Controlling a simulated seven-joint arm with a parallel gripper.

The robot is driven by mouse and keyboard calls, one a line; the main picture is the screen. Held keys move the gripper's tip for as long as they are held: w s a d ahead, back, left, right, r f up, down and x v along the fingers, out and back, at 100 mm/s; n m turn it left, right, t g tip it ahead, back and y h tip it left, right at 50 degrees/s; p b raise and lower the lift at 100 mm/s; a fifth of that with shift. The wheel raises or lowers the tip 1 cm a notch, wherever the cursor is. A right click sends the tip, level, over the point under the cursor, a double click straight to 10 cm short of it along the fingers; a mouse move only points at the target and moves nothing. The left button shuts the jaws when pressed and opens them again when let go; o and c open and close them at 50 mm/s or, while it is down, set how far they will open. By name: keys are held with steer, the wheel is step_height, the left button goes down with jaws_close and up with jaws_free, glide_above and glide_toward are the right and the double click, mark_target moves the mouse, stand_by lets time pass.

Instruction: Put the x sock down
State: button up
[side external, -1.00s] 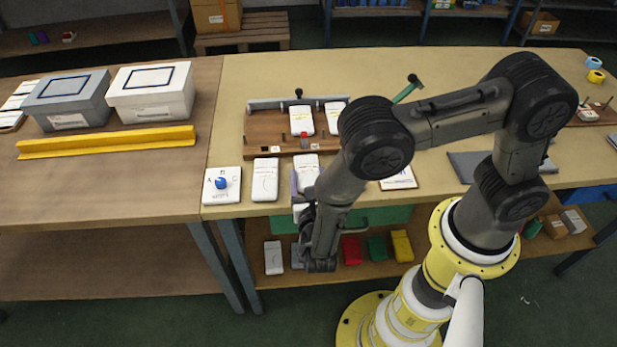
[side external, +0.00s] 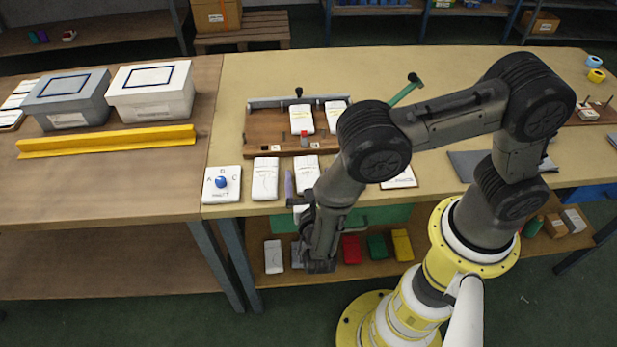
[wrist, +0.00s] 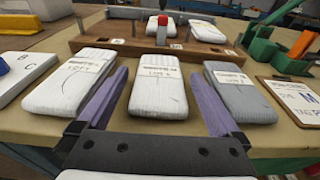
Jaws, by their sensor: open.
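My gripper (wrist: 158,76) is open, with one purple finger on each side of a white sock pack (wrist: 158,95) in the wrist view. This middle pack lies flat on the table between the fingers, and its small printed label is not clearly readable. I cannot tell which pack is the x sock. Another white pack (wrist: 70,82) lies to the left of the fingers and a grey pack (wrist: 240,95) to the right. In the side view, the middle pack (side external: 306,174) is partly hidden by my arm, and one purple finger shows at its left.
A wooden fixture (side external: 262,132) with white packs and a red-topped post stands behind the row. A white board with a blue knob (side external: 221,183) is left, a clipboard (wrist: 295,100) right. The yellow bar (side external: 105,141) and lidded boxes lie farther left.

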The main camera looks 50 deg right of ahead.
steer(key=v, duration=0.8)
steer(key=s+d+r+m+g+y, duration=0.2)
steer(key=s+d+r+m+g, duration=0.1)
steer(key=d+r+m+g, duration=0.9)
steer(key=s+r+m+t+y, duration=0.6)
steer(key=s+r+m+y, duration=0.3)
steer(key=r+m, duration=0.5)
steer(key=shift+s+m, duration=0.5)
steer(key=shift+s, duration=0.5)
steer(key=shift+r, duration=0.1)
